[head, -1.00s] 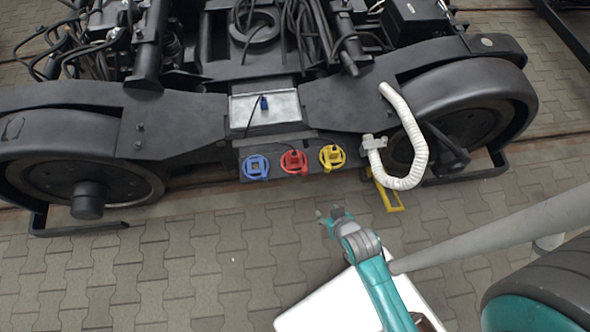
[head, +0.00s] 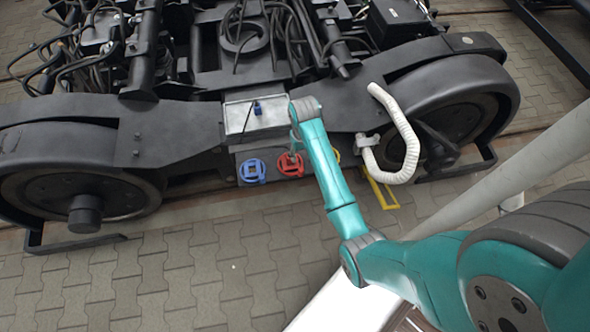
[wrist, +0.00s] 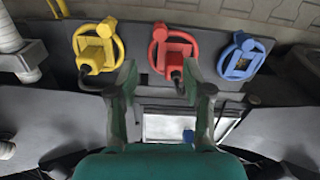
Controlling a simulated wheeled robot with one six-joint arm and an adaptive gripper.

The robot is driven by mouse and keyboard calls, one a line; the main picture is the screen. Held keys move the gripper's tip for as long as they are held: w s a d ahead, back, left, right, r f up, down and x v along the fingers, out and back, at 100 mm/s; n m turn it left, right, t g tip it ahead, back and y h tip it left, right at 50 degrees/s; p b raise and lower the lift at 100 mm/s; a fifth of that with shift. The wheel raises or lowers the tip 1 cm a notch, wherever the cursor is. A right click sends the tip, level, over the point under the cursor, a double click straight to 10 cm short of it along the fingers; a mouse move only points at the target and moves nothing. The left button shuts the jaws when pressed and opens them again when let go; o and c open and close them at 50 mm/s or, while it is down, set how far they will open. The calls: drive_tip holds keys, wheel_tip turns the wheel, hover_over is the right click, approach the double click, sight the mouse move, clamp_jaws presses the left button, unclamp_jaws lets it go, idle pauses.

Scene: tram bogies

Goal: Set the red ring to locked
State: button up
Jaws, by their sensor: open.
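The red ring (wrist: 190,38) sits round a red plug (wrist: 177,58) on the dark panel, between the yellow and blue rings in the wrist view. The red ring also shows in the head view (head: 281,168), where my arm's end partly covers it. A black cable leaves the red plug toward my gripper. My gripper (wrist: 161,82) is open and empty. Its right fingertip appears close to the red plug and its left fingertip lies between the yellow and red plugs. I cannot tell whether it touches anything. No lock mark can be read on the ring.
A yellow ring (wrist: 119,48) with a plug and an empty blue ring (wrist: 262,61) flank the red one. A metal box (head: 238,117) with a blue plug (head: 257,107) sits above the panel. A white hose (head: 411,145) hangs at the right.

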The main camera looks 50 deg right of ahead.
sight(301, 169)
wheel_tip(301, 169, down, 10)
drive_tip(key=shift+w+f, duration=0.15)
drive_tip(key=shift+f, duration=0.1)
idle(0.4)
drive_tip(key=shift+c, duration=0.2)
clamp_jaws()
